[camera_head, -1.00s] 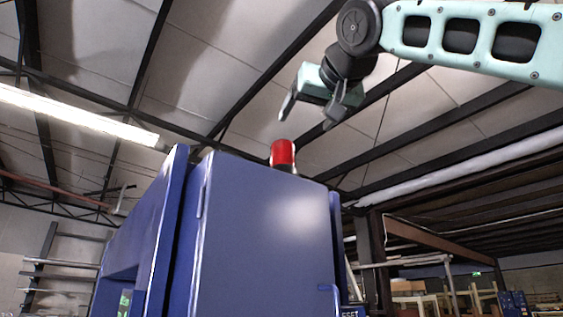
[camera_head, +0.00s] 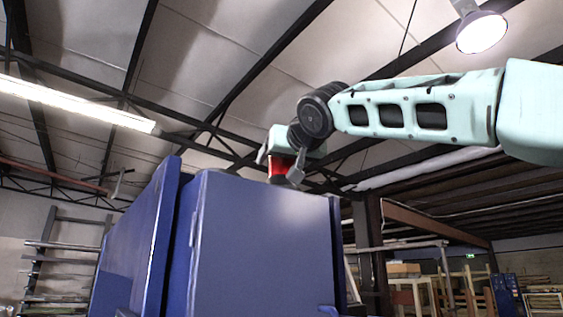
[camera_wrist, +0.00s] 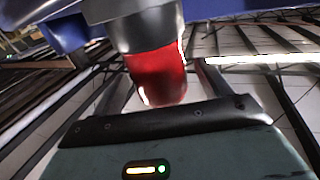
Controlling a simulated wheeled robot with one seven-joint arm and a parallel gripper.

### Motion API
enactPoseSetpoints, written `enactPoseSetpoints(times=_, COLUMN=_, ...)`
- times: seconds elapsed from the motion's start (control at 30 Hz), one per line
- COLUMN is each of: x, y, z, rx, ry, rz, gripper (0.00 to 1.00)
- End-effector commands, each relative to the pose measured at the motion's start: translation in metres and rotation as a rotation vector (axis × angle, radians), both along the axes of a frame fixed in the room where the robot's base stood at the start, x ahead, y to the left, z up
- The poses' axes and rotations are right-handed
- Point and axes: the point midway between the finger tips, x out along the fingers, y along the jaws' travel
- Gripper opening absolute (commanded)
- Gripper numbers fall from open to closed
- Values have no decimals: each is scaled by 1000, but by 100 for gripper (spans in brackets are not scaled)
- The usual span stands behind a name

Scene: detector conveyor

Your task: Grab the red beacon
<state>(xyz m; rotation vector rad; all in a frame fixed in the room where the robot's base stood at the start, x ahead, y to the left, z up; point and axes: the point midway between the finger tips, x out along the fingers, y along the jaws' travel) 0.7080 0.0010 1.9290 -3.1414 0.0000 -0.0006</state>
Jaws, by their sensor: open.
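The red beacon (camera_head: 281,167) stands upright on top of the blue cabinet (camera_head: 262,243) in the head view. My gripper (camera_head: 279,170) is open and has come down over it, with one finger at the left of the beacon and one at its right. The right finger covers part of the beacon. In the wrist view the red beacon (camera_wrist: 157,72) on its grey base shows large, close in front of my gripper's dark edge.
The tall blue cabinet fills the lower middle, with a blue side panel (camera_head: 150,240) at its left. A shelf rack (camera_head: 60,260) stands at the far left. Wooden furniture (camera_head: 430,285) stands at the back right. The air above the cabinet is free apart from my arm.

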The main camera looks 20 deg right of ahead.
Motion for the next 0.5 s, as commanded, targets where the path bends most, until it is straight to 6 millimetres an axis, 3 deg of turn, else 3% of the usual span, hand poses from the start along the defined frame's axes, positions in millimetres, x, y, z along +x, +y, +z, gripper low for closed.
enactPoseSetpoints(times=0.13, x=14, y=0, z=1, rx=0, ry=2, rz=0, gripper=77)
enactPoseSetpoints(times=0.37, x=15, y=0, z=-1, rx=0, ry=0, rz=0, gripper=77)
enactPoseSetpoints(times=0.4, x=15, y=0, z=-1, rx=0, ry=0, rz=0, gripper=74)
enactPoseSetpoints(times=0.5, x=15, y=0, z=-1, rx=0, ry=0, rz=0, gripper=47)
